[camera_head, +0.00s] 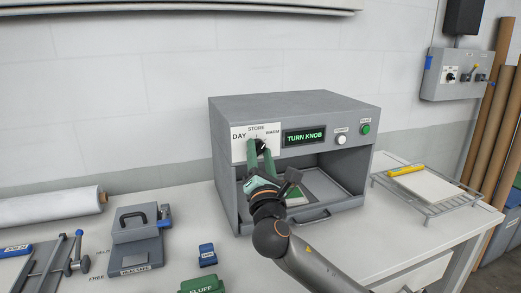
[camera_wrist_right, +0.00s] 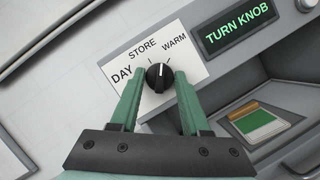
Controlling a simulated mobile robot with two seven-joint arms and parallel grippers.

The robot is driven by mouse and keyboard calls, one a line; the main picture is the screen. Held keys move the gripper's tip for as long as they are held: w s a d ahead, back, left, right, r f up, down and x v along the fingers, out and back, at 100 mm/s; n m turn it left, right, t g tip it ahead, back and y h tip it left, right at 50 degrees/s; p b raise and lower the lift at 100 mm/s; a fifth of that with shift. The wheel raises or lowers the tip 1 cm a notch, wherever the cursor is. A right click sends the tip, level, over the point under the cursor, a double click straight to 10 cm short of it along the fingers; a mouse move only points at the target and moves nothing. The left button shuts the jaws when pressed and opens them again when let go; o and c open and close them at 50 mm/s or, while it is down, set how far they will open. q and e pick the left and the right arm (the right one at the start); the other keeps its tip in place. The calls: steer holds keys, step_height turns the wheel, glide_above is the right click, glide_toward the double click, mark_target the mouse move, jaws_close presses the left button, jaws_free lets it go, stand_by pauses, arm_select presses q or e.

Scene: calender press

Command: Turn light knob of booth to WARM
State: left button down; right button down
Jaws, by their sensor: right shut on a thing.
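The grey booth (camera_head: 290,103) stands on the table against the wall. Its black light knob (camera_wrist_right: 158,77) sits on a white plate (camera_wrist_right: 185,62) marked DAY, STORE and WARM. In the right wrist view the knob's white pointer line points upward, seemingly between STORE and WARM. My right gripper (camera_head: 261,150) reaches the knob from the front, with its green fingers on either side, shut on it; its fingers also show in the right wrist view (camera_wrist_right: 160,84). In the head view the fingers partly cover the knob. My left gripper is not in view.
The booth's display (camera_head: 305,135) reads TURN KNOB. A white button (camera_head: 341,139) and a green button (camera_head: 366,128) are to its right. A wire rack (camera_head: 432,190) stands right of the booth; a grey device (camera_head: 137,240) and a blue block (camera_head: 207,255) lie left.

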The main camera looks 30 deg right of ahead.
steer(key=m+g+p, duration=0.1)
steer(key=m, duration=0.2)
steer(key=m+g+h+p, duration=0.1)
steer(key=m, duration=0.1)
steer(key=shift+r+m, duration=0.15)
steer(key=shift+m, duration=0.25)
steer(key=shift+c, duration=1.9)
jaws_free()
steer(key=shift+a, duration=0.1)
steer(key=b+v, duration=0.1)
steer(key=v, duration=1.1)
steer(key=shift+s+a, duration=0.15)
steer(key=shift+a, duration=0.05)
